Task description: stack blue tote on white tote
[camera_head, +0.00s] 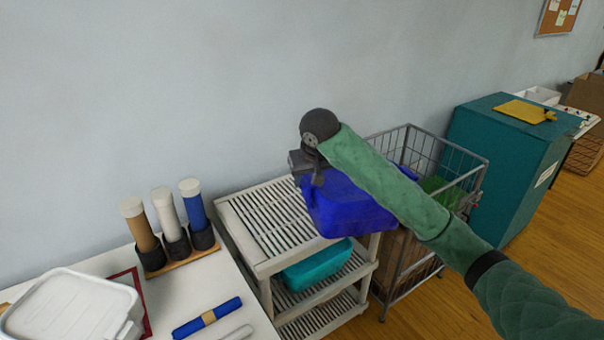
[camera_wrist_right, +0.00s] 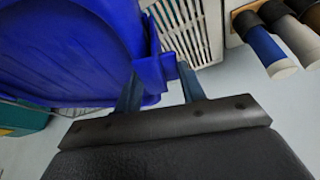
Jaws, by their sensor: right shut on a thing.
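The blue tote (camera_head: 345,207) is in the air over the right side of the slatted shelf rack's top. My right gripper (camera_head: 308,175) is shut on its rim or handle; in the right wrist view the fingers (camera_wrist_right: 165,92) close on a blue tab of the tote (camera_wrist_right: 75,45). My right arm hides part of the tote in the head view. A white lidded tote (camera_head: 75,308) sits on the white table at the lower left, cut off by the picture edge. My left gripper does not show.
The slatted rack (camera_head: 262,222) has a clear top and a teal tote (camera_head: 316,265) on a lower shelf. A wire cart (camera_head: 410,150) and a teal cabinet (camera_head: 505,150) stand to the right. Capped tubes (camera_head: 165,220) and a blue roll (camera_head: 207,318) are on the table.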

